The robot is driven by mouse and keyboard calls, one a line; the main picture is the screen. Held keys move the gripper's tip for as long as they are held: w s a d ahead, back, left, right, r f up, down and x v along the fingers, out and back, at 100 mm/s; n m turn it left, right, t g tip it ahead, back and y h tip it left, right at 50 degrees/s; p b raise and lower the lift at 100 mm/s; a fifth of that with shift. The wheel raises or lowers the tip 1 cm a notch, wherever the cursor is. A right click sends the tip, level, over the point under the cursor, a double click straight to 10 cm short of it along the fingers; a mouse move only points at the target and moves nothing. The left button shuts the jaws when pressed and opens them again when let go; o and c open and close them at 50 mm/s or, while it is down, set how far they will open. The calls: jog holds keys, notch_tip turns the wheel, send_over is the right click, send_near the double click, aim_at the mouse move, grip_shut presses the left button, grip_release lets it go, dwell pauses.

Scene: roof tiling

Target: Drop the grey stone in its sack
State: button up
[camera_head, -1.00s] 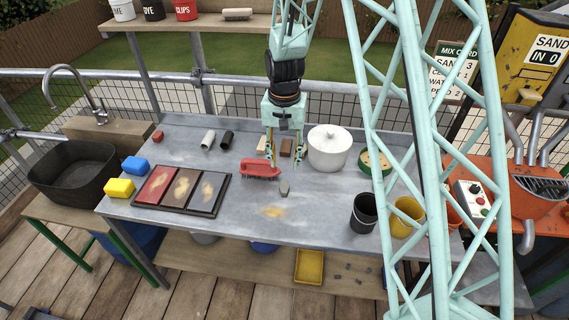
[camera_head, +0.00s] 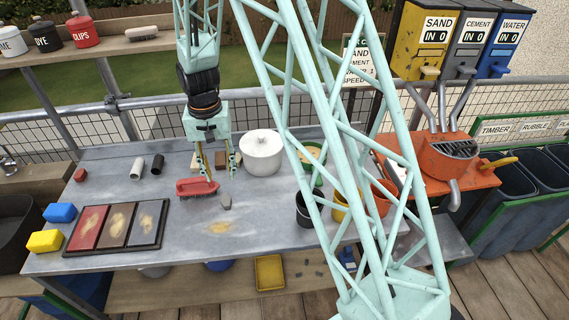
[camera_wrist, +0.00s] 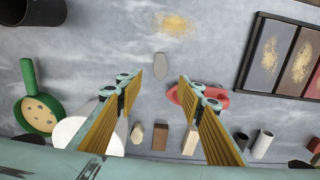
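The grey stone (camera_head: 225,202) lies on the grey worktop, just in front of a red brush-like tool (camera_head: 197,187). In the wrist view the stone (camera_wrist: 160,66) is a small grey oval ahead of the gap between the fingers. My gripper (camera_head: 217,172) is open and empty over the worktop, behind the stone; its two yellow-lined fingers (camera_wrist: 158,83) stand well apart. Dark sacks (camera_head: 502,190) hang in a green frame at the far right, under signs reading TIMBER and RUBBLE (camera_head: 529,127). Their insides look dark, and the right ones are cut off.
A white pot (camera_head: 260,152), black bucket (camera_head: 304,210) and yellow bucket (camera_head: 341,207) stand right of my gripper. An orange mixer (camera_head: 440,160) stands between worktop and sacks. Small blocks (camera_head: 221,157) lie behind my gripper. A three-panel tray (camera_head: 117,225) lies at left.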

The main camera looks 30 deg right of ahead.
jog(key=s+d+r+n+t, duration=0.1)
jog(key=s+r, duration=0.8)
jog(key=r, duration=0.4)
jog(key=s+d+r+n+t, duration=0.1)
jog(key=s+r, duration=0.7)
jog(key=r, duration=0.5)
jog(key=s+r+n+t, duration=0.1)
jog(key=s+r, duration=0.3)
jog(key=s, duration=0.8)
jog(key=s+r+n, duration=0.1)
jog(key=s+r, duration=0.3)
jog(key=s, duration=0.8)
jog(key=shift+s+d+r+n+t, duration=0.2)
jog(key=shift+s+r+n+t, duration=0.1)
jog(key=shift+r+n+t, duration=0.1)
jog(key=shift+o, duration=0.5)
jog(key=shift+w, duration=0.15)
